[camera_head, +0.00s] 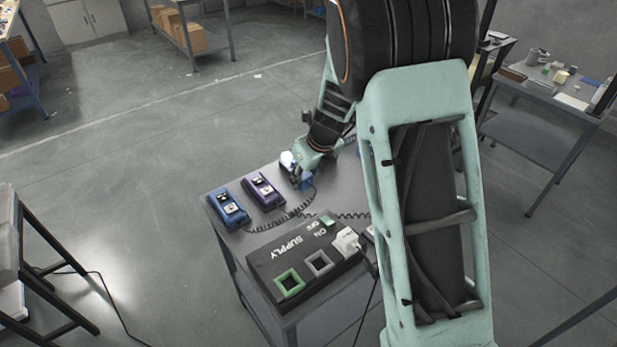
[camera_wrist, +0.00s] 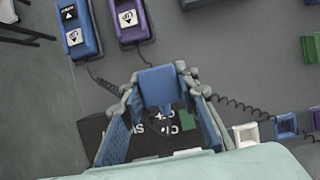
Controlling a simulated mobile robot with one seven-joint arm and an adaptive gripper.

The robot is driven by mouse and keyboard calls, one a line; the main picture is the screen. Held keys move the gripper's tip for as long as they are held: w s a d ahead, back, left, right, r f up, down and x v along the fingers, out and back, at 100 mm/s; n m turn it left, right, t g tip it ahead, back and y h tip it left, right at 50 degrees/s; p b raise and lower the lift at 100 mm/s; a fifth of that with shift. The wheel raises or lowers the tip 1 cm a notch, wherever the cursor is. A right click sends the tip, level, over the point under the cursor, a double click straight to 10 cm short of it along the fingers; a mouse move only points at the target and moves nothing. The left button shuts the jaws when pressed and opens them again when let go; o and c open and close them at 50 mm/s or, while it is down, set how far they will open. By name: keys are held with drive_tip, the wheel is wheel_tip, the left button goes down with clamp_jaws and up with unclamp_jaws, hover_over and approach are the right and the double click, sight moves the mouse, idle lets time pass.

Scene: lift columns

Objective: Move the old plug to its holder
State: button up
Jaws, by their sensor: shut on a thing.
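My gripper (camera_wrist: 160,95) is shut on a blue plug (camera_wrist: 158,84), which sits between the fingertips in the wrist view. In the head view my gripper (camera_head: 300,178) is over the table's far side, and the plug is hard to make out there. The black supply box (camera_head: 300,258) has a green socket (camera_head: 289,283) and a grey socket (camera_head: 319,263). A white plug (camera_head: 346,241) is at its right end. In the wrist view a blue square frame (camera_wrist: 286,125) lies right of the white plug (camera_wrist: 245,134). I cannot tell whether this frame is the holder.
A blue handset (camera_head: 229,209) and a purple handset (camera_head: 264,190) lie at the table's left, with coiled cords (camera_head: 285,221) crossing the top. A green block (camera_wrist: 311,46) shows at the wrist view's right edge. My arm hides the table's right side in the head view.

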drive_tip(key=shift+r+p, duration=2.15)
drive_tip(key=shift+r+p, duration=0.2)
drive_tip(key=shift+p, duration=0.3)
drive_tip(key=shift+d+f, duration=0.1)
drive_tip(key=shift+d, duration=0.3)
drive_tip(key=s+d+b, duration=0.1)
drive_tip(key=d+b, duration=0.2)
drive_tip(key=d, duration=2.5)
drive_tip(key=shift+f+b, duration=5.25)
drive_tip(key=shift+f, duration=2.6)
